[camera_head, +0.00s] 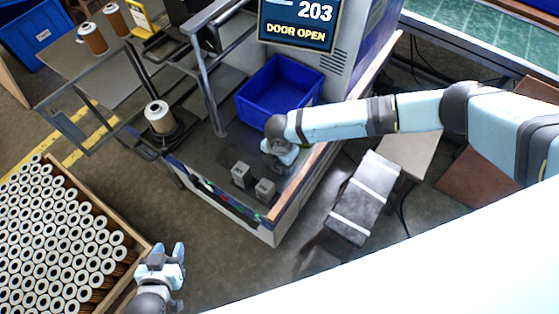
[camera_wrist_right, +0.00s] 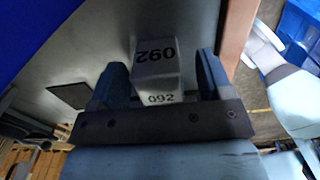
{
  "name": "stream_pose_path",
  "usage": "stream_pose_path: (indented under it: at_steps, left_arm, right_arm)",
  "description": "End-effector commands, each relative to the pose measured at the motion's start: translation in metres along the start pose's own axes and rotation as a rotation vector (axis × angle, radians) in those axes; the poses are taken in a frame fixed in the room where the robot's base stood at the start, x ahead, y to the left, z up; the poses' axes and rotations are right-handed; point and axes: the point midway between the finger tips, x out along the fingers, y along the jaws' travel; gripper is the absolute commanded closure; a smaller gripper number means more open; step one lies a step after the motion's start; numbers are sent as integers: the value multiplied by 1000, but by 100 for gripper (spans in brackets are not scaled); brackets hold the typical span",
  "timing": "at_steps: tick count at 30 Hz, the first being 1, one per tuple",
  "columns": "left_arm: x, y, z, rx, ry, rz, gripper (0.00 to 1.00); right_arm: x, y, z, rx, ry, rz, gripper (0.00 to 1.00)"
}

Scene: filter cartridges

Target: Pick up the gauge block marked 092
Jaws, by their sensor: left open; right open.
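The gauge block marked 092 (camera_wrist_right: 155,68) is a pale grey block with its number on two faces. In the right wrist view it stands between the two blue fingers of my right gripper (camera_wrist_right: 161,78), which is open, with a small gap at the right finger. In the head view my right gripper (camera_head: 280,158) is low over the machine's dark work surface, and the block there is hidden by the gripper. Two other grey blocks (camera_head: 240,175) (camera_head: 265,190) stand in front of it; their marks are unreadable. My left gripper (camera_head: 166,252) is open and empty at the lower left.
A blue bin (camera_head: 279,91) stands behind my right gripper on the same surface. A screen (camera_head: 300,24) reads "203 DOOR OPEN". A crate of white-ended cartridges (camera_head: 136,248) is at the lower left. A spool (camera_head: 159,117) stands left of the surface.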

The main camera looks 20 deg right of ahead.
Motion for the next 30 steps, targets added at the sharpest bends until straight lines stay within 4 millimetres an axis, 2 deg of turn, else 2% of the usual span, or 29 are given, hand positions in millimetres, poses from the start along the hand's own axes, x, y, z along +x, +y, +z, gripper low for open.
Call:
stream_pose_path:
  at_steps: [8, 11, 16, 17, 26, 30]
  left_arm:
    - [-1, 0, 1, -1, -2, -2, 57]
    - [0, -1, 1, -1, -2, -2, 57]
    - [0, -1, 1, -1, -2, -2, 57]
    - [0, -1, 1, -1, -2, -2, 57]
    - [0, -1, 1, -2, -2, -2, 57]
    - [0, -1, 2, -2, -3, -2, 57]
  right_arm:
    - [5, 0, 0, 0, 0, 1, 28]
    - [5, 0, 0, 0, -1, 1, 46]
    - [5, 0, 0, 0, -1, 1, 85]
    - [5, 0, 0, 0, -1, 1, 87]
    - [2, 1, 0, 0, -1, 2, 87]
    - [-9, 1, 1, 0, 0, 3, 87]
